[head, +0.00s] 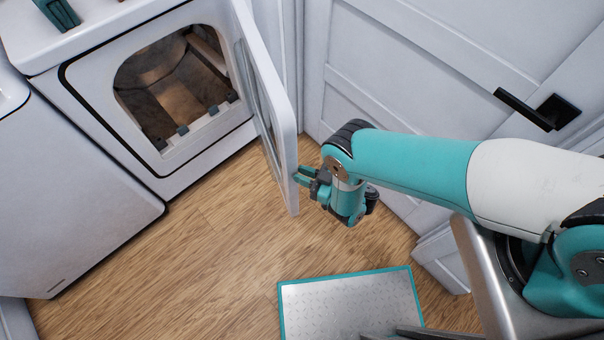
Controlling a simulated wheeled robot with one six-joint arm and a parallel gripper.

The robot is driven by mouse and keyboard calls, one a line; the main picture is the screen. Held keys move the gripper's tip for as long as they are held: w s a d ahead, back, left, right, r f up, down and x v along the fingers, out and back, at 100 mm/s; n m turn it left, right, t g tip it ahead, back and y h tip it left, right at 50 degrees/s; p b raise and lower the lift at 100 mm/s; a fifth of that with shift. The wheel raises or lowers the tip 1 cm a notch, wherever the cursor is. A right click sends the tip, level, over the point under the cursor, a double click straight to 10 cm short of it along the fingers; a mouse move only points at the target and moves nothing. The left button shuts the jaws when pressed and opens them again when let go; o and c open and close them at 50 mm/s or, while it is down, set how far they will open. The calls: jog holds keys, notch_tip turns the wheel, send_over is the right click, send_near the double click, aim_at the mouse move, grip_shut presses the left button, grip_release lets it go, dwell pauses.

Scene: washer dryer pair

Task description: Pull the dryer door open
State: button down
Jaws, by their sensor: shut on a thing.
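The dryer (97,86) is white and stands at the upper left, with its dark drum opening (175,90) in plain sight. The dryer door (285,120) is swung wide open, hinged on the right side of the opening, and sticks out toward me nearly edge-on. My gripper (303,176) is at the door's free outer edge, low on it, and is shut on the door's edge or handle. The exact contact is small and partly hidden by the door and my wrist.
A second white appliance (75,190) stands left of the dryer. A white panelled door with a black lever handle (540,108) is close behind my arm on the right. The wood floor (190,260) in front of the dryer is clear. A teal item (58,14) sits on the dryer top.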

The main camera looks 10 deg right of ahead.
aim_at(297, 127)
jog(key=shift+w+a+r+t, duration=0.15)
jog(key=shift+w+a+r, duration=0.05)
jog(key=shift+w+r, duration=0.3)
jog(key=shift+w+a+r+t, duration=0.2)
jog(key=shift+w+r, duration=0.15)
jog(key=shift+w, duration=0.15)
jog(key=c, duration=1.3)
grip_release()
jog(key=r+p, duration=1.3)
jog(key=s+r+p, duration=0.1)
jog(key=r+p, duration=0.5)
jog(key=p, duration=0.1)
jog(key=shift+d+r, duration=0.15)
jog(key=shift+d, duration=0.05)
jog(key=shift+c, duration=0.7)
